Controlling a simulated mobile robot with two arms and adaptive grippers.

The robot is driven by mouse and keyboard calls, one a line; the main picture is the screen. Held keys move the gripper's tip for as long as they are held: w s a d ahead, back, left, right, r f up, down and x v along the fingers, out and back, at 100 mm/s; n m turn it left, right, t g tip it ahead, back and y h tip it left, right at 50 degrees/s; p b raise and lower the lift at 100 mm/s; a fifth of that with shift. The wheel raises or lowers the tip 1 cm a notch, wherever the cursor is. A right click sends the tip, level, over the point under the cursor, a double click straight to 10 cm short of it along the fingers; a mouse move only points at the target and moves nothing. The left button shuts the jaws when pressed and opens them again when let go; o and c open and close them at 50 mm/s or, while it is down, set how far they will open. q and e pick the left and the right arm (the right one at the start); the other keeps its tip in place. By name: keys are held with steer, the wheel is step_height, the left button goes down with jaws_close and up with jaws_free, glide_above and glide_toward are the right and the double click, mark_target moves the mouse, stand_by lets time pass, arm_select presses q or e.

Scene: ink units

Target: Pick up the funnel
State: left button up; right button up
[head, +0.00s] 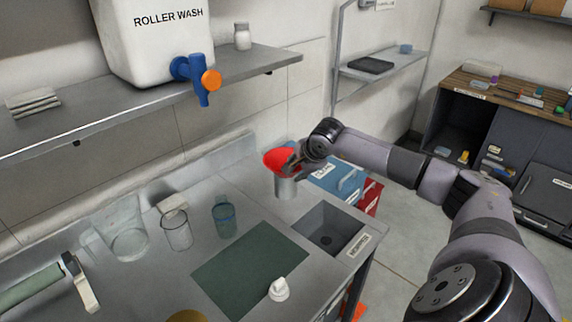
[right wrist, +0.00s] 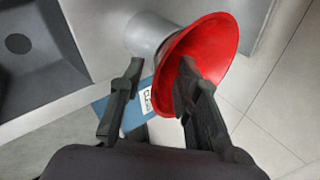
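The red funnel (head: 276,160) is at the top of a grey metal cylinder (head: 286,188) at the back of the steel counter, left of the sink. In the right wrist view the funnel (right wrist: 214,45) has its wide mouth towards my right gripper (right wrist: 160,72). The gripper's fingers are apart. One finger overlaps the red inside of the mouth, and the other is outside the rim, near the cylinder (right wrist: 150,36). I cannot tell whether either finger touches the funnel. In the head view my right gripper (head: 293,164) is at the funnel's right side. My left gripper is out of view.
The sink (head: 328,226) lies right of the cylinder. A green mat (head: 240,262), a white knobbed piece (head: 279,289), a green-tinted jar (head: 223,216) and clear beakers (head: 177,232) are nearer. A blue box (head: 338,179) stands beyond the counter. A shelf with the roller wash tank (head: 150,45) overhangs the left.

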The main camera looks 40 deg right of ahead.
steer(key=shift+x, duration=0.95)
steer(key=shift+s, duration=0.1)
steer(key=shift+c, duration=0.2)
jaws_close()
